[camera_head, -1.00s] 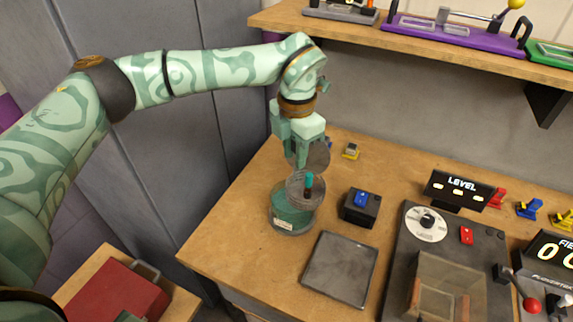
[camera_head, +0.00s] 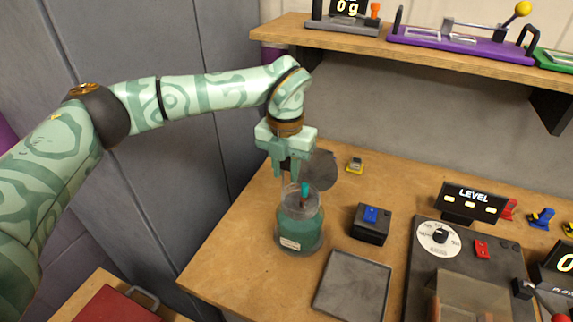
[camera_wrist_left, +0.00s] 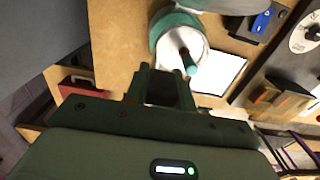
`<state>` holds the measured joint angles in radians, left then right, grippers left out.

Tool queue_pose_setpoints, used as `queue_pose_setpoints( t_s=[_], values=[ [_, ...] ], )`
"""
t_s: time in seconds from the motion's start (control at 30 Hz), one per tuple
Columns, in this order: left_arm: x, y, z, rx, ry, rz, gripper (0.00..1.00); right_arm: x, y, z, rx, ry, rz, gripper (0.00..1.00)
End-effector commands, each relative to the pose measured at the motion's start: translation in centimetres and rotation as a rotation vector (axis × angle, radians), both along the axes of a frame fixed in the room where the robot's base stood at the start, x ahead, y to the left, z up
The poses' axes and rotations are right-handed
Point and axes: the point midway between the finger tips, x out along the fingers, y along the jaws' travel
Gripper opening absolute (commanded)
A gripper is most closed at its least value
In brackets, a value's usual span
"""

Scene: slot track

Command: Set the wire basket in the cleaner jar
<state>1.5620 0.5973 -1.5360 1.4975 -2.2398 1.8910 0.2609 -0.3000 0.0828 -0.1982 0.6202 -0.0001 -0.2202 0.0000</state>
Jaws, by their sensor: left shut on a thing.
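The cleaner jar (camera_head: 300,236) is clear, holds teal liquid and stands upright near the table's left edge. In the left wrist view the jar (camera_wrist_left: 158,38) is just beyond the fingers. A dark round disc (camera_head: 322,172) stands on edge behind its mouth, seemingly its lid. My left gripper (camera_head: 287,176) points down over the jar and is shut on the wire basket. A brown rod with a teal tip (camera_head: 305,188), seemingly part of the basket, shows at the jar's mouth; it also shows in the wrist view. The basket's wires are too fine to make out, so its depth is unclear. My right gripper is out of view.
A black box with a blue switch (camera_head: 371,215) stands right of the jar. A flat grey tray (camera_head: 352,288) lies in front of it. A control panel with a dial (camera_head: 438,238) is farther right. A shelf (camera_head: 400,54) runs above the back.

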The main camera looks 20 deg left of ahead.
Motion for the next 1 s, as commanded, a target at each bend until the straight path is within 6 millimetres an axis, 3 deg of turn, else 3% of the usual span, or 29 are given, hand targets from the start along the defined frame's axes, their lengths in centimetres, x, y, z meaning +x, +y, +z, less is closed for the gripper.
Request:
queue_pose_setpoints(
  t_s=[0.13,1.0],
  values=[
    [0.0,0.0,-2.2,0.000,0.003,-0.001,0.00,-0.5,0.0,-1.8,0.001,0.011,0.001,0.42],
    [0.0,0.0,-10.2,0.000,-0.001,-0.002,0.00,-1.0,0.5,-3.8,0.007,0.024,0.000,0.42]
  ],
)
